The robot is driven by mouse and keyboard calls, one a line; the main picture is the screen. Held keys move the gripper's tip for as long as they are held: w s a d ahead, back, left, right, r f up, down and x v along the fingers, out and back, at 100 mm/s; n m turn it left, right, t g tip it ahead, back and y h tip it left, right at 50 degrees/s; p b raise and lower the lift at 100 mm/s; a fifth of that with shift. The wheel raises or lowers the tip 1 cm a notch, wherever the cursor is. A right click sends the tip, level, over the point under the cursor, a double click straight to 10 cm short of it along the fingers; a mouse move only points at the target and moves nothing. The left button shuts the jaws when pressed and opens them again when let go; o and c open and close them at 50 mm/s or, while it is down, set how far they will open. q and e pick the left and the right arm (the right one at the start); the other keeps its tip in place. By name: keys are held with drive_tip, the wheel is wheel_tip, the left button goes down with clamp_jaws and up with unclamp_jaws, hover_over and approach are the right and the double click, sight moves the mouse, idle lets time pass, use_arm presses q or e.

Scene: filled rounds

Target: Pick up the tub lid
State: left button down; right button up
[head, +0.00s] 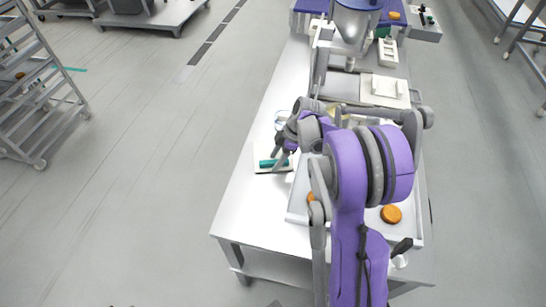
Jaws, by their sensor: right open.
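My right arm comes up from the bottom and reaches over the white table (245,205). Its gripper (279,156) is open, pointing down near the table's left edge. Just below it lies a flat white piece (259,168) with a teal strip (268,163); I cannot tell whether the fingers touch it. A small pale round thing with a bluish rim (281,116) is partly hidden behind the gripper. I cannot make out the tub lid for certain; my arm covers much of the table. My left gripper is not in view.
A white tray (297,217) holds orange-brown rounds, one of them at the right (391,214). A pale box (384,90) and a machine with a grey hopper (352,25) stand farther back. A rack (40,100) stands far left. The table's front left is clear.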

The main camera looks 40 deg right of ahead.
drive_tip(key=shift+f, duration=0.25)
idle(0.4)
clamp_jaws()
